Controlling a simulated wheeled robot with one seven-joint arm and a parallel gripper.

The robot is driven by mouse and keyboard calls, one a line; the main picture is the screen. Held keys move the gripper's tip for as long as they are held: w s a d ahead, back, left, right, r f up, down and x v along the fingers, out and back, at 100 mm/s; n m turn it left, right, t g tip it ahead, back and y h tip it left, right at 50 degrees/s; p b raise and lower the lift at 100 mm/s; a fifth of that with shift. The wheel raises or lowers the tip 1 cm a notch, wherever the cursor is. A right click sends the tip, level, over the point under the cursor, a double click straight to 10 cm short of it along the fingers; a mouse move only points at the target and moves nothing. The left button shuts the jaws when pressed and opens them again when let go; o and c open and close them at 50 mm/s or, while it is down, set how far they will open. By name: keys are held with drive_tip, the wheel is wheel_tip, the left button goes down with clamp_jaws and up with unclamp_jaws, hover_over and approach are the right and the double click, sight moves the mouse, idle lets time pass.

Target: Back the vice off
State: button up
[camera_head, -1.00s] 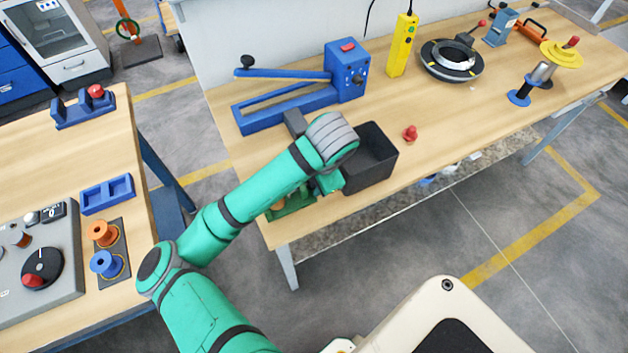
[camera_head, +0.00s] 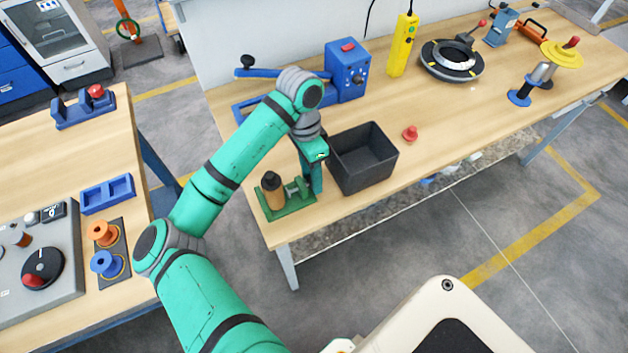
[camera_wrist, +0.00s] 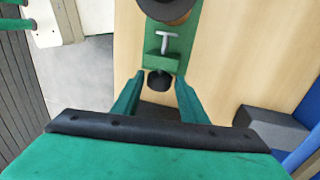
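The vice is a small green fixture (camera_head: 290,206) near the front left corner of the long bench. An orange-brown cylinder with a black top (camera_head: 273,193) stands at its left end. In the wrist view the vice (camera_wrist: 184,47) runs upward, with a grey T-shaped piece (camera_wrist: 164,38), a green block and a round black knob (camera_wrist: 158,81) at its near end. My gripper (camera_head: 314,188) points down at the vice's right end. In the wrist view my gripper (camera_wrist: 157,86) is open, its green fingers on either side of the knob with gaps visible.
A black open bin (camera_head: 365,173) stands close to the right of my gripper. A blue machine with a lever (camera_head: 346,75) is behind. A red knob-like piece (camera_head: 410,133) lies right of the bin. The bench's front edge is close to the vice.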

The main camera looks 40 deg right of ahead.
drive_tip(key=shift+w+d+g, duration=0.1)
drive_tip(key=shift+w+g, duration=0.05)
drive_tip(key=shift+g, duration=0.65)
drive_tip(key=c, duration=0.6)
drive_tip(key=shift+s+t, duration=0.3)
drive_tip(key=shift+t, duration=1.4)
drive_tip(key=shift+s+h, duration=0.1)
drive_tip(key=shift+h, duration=0.2)
drive_tip(key=t, duration=0.2)
drive_tip(key=shift+s+t+h, duration=0.25)
drive_tip(key=shift+t+h, duration=0.05)
drive_tip(key=shift+s+a+t, duration=0.15)
drive_tip(key=shift+a+t, duration=0.05)
drive_tip(key=shift+t, duration=0.4)
